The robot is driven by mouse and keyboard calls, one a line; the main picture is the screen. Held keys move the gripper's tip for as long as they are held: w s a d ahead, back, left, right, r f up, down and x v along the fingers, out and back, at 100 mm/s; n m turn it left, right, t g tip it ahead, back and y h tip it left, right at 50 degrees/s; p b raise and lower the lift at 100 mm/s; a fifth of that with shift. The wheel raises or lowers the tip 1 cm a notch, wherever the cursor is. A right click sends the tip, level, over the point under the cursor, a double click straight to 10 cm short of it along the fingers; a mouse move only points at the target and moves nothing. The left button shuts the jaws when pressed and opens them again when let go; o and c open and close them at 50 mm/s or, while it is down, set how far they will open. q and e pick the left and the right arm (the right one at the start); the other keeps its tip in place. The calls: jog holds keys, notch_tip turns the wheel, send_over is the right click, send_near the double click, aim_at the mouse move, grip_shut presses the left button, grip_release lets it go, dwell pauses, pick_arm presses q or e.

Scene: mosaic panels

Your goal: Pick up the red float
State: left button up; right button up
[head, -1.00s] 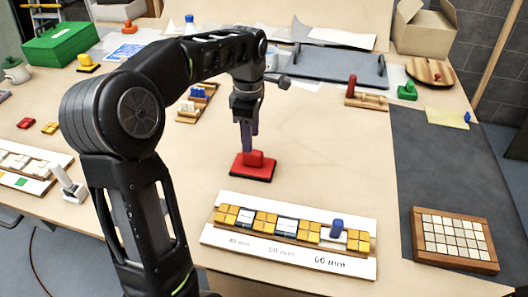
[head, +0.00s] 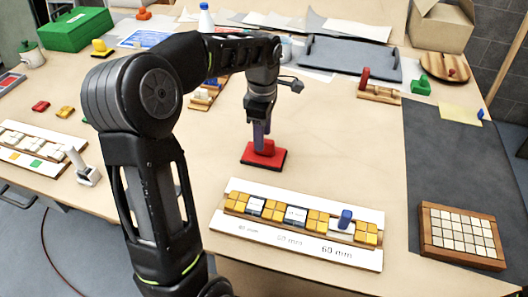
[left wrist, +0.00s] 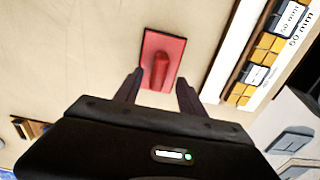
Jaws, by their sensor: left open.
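The red float (head: 263,155) lies flat on the tan table, a red slab on a dark base with a red raised grip on top. My left gripper (head: 261,142) points down right above the float, its fingers close to the grip. The left gripper is open, with nothing held. Whether a fingertip touches the grip cannot be told. My right gripper is out of view.
A white board (head: 232,232) with yellow and white tiles and a blue-handled piece lies in front of the float. A wooden tile tray (head: 430,250) sits on the dark mat at right. Table right of the float is clear.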

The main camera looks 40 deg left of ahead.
pick_arm(q)
notch_tip(320, 180, down, 4)
jog(key=shift+w+d+f+p, duration=0.1)
jog(key=shift+w+f+p, duration=0.1)
jog(key=shift+p, duration=0.25)
grip_shut()
dwell(0.6)
